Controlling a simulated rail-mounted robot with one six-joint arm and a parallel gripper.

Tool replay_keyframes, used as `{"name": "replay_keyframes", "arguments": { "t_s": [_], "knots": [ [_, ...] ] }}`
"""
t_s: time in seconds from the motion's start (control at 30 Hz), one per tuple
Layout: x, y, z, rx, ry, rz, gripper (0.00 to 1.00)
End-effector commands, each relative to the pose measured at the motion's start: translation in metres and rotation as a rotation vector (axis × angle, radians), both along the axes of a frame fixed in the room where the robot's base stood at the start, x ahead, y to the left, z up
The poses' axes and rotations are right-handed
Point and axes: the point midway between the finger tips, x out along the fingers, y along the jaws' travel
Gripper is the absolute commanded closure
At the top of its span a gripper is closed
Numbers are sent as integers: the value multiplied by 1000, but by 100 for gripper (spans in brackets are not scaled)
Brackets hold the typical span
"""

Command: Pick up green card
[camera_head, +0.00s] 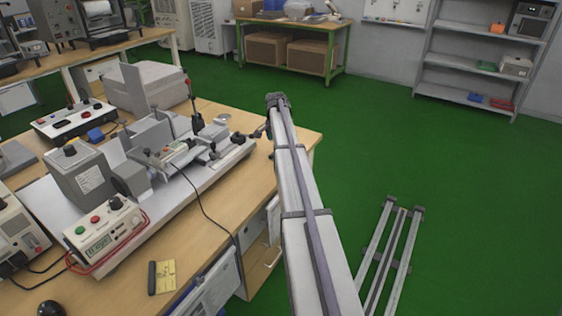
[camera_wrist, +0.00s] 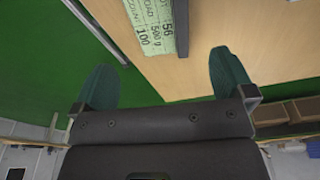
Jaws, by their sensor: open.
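The green card (camera_wrist: 153,25) is pale green with dark print, including "LOAD", "500 g" and "100". It shows at the top middle of the wrist view, partly cut off by the top edge, with a dark bar (camera_wrist: 181,28) along its right side. My gripper (camera_wrist: 165,78) is open and empty. Its two dark green fingers are spread apart below the card in that picture, and the card is not between the fingertips. In the head view my arm reaches to the table's far right corner, and its gripper end (camera_head: 258,133) is small and hard to make out.

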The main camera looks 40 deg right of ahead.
Motion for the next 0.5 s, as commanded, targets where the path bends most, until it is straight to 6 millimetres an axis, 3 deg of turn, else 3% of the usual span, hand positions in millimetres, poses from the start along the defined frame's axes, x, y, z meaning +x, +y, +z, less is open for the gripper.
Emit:
{"name": "replay_keyframes", "arguments": {
  "t_s": [0.03,0.23,0.5],
  "knots": [
    [0,-1,-16,0,0,0,0],
    [1,-2,-19,0,0,1,0],
    [2,-6,-67,0,0,1,0]
  ]
}}
